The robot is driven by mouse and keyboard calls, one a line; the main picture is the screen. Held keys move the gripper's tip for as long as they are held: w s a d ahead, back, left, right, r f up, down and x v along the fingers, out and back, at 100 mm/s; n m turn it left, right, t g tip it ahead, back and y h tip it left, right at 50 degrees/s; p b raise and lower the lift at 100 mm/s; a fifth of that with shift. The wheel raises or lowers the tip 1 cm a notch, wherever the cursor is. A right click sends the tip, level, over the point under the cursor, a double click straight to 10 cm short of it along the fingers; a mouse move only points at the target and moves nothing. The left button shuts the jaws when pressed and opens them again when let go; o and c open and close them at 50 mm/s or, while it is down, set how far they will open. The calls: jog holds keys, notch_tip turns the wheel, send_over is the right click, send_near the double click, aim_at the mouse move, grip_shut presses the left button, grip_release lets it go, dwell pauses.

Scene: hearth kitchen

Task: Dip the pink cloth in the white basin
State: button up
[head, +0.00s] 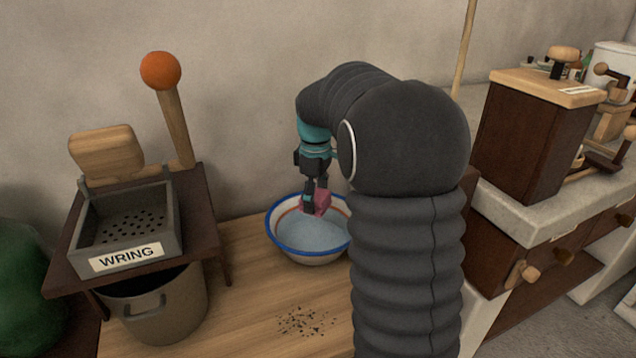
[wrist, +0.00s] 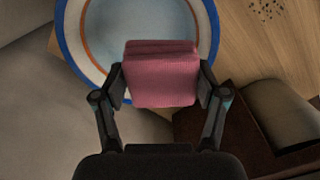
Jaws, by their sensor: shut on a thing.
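The pink cloth (wrist: 161,75) is a folded block held between the fingers of my gripper (wrist: 161,88). In the head view, my gripper (head: 315,197) points down at the back of the white basin (head: 300,257), with the pink cloth (head: 322,202) at its tips. The basin has a blue rim and an orange-red inner ring, and bluish water fills it. The cloth is over the basin's opening near the back rim. I cannot tell whether it touches the water. In the wrist view the basin (wrist: 83,55) lies behind the cloth. My arm hides the basin's right edge in the head view.
A box labelled WRING (head: 125,255) with a holed tray and an orange-knobbed lever (head: 161,71) stands at left, above a metal bucket (head: 160,305). Dark crumbs (head: 307,321) lie on the wooden counter (head: 250,325). A brown wooden box (head: 530,135) stands at right.

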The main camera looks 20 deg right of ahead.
jog(key=shift+s+d+f, duration=0.1)
jog(key=shift+d+f, duration=0.2)
jog(key=shift+f, duration=0.35)
jog(key=shift+s+d+f, duration=0.1)
jog(key=shift+d+f, duration=0.15)
jog(key=shift+f, duration=0.35)
jog(key=shift+f+b, duration=2.75)
jog(key=shift+f, duration=2.45)
jog(key=shift+f, duration=0.15)
jog(key=shift+f, duration=0.45)
jog(key=shift+r+p, duration=2.75)
jog(key=shift+r, duration=3.4)
